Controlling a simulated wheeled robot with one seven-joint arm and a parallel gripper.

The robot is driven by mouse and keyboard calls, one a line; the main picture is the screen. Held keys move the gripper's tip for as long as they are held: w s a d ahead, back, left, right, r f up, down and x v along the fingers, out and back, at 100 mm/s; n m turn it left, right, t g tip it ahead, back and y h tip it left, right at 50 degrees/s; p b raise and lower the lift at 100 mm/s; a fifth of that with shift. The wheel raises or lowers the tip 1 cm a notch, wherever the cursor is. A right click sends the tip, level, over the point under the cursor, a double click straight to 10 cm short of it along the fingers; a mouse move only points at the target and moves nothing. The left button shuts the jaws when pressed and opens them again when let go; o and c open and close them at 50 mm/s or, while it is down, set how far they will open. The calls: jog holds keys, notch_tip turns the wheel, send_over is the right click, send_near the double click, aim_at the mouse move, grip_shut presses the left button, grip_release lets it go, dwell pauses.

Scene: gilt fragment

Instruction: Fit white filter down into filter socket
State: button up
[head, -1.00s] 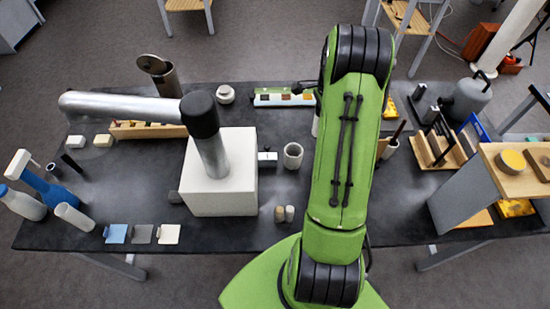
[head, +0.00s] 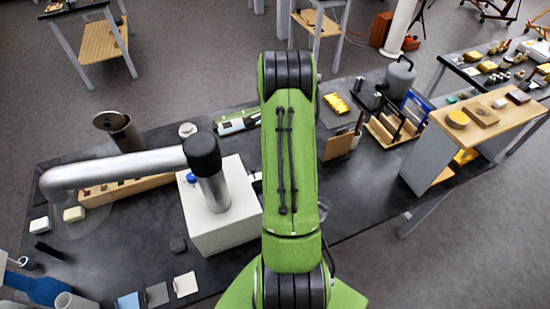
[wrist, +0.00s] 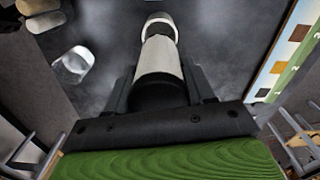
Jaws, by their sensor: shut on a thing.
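My gripper (wrist: 160,88) is shut on a pale cylinder that looks like the white filter (wrist: 160,57). The cylinder points away from the wrist camera, between the two black fingers. A white ring-like end with a dark band (wrist: 159,24) shows at its far end; I cannot tell if this is part of it or a separate thing beyond. In the head view my green arm hides the gripper and what it holds. I cannot pick out the filter socket for sure in either view.
A white box (head: 222,228) with a silver pipe (head: 125,168) stands left of my arm. A dark wooden block (head: 338,145) and a rack (head: 398,125) stand to the right, beside a raised wooden shelf (head: 492,112). A pale translucent piece (wrist: 73,64) lies left of the held cylinder.

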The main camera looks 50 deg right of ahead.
jog(key=f, duration=0.4)
jog(key=shift+a, duration=0.2)
jog(key=shift+w+d+f, duration=0.1)
jog(key=shift+d+f, duration=0.05)
jog(key=shift+f, duration=0.15)
jog(key=shift+f+b, duration=0.55)
jog(key=shift+f, duration=0.1)
jog(key=o, duration=1.1)
jog(key=shift+r, duration=0.1)
jog(key=shift+c, duration=0.2)
notch_tip(320, 180, up, 13)
jog(key=shift+r, duration=0.15)
